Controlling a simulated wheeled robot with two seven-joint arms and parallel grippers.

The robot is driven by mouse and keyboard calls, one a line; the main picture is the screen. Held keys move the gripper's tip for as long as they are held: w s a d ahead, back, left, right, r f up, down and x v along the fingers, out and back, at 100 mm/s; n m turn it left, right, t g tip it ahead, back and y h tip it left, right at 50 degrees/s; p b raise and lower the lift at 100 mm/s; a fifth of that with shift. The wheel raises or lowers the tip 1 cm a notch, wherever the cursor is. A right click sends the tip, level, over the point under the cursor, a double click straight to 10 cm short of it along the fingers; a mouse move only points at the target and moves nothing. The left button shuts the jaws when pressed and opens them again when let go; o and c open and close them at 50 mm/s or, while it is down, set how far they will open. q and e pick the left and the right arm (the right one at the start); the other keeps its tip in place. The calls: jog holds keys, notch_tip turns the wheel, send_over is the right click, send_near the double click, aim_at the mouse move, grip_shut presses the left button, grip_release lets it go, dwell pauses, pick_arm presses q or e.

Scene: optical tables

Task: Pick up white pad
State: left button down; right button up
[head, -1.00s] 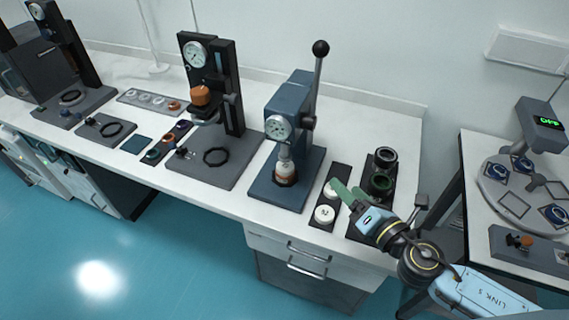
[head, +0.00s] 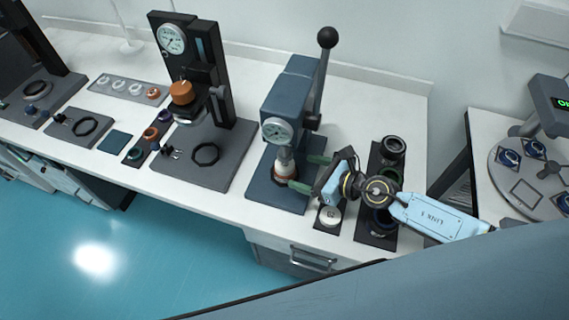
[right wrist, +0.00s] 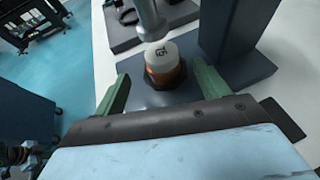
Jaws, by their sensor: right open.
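A white pad with a dark mark on top (right wrist: 162,55) sits on an orange-brown ring in the blue press, under its ram. In the head view this white pad (head: 284,168) shows at the foot of the press (head: 283,105). My right gripper (head: 299,172) is open, its green fingers pointing at the press base. In the right wrist view its fingers (right wrist: 160,75) stand apart on either side of the pad, short of it and not touching. Another white disc (head: 329,216) lies on a black strip tray, partly hidden by my gripper. My left gripper is not in view.
The press lever with a black knob (head: 327,38) rises above the pad. A black tray with dark rings (head: 375,232) lies to the right. A gauge stand (head: 188,70) with an orange part stands to the left. Bare white bench shows behind the press.

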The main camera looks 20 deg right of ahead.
aim_at(289, 166)
jog(key=shift+w+a+f, duration=0.2)
jog(key=shift+w+a, duration=0.2)
jog(key=shift+w, duration=0.2)
jog(key=x, duration=0.3)
jog(key=shift+w+a+f+b, duration=0.15)
jog(key=shift+w+b, duration=0.1)
jog(key=shift+b, duration=0.1)
jog(key=shift+w+a, duration=0.1)
jog(key=shift+w, duration=0.05)
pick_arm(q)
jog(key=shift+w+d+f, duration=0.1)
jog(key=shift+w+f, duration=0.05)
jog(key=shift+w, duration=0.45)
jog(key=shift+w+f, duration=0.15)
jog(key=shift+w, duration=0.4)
pick_arm(e)
jog(key=c, duration=1.1)
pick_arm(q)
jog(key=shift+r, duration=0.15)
pick_arm(e)
jog(key=shift+o, duration=0.2)
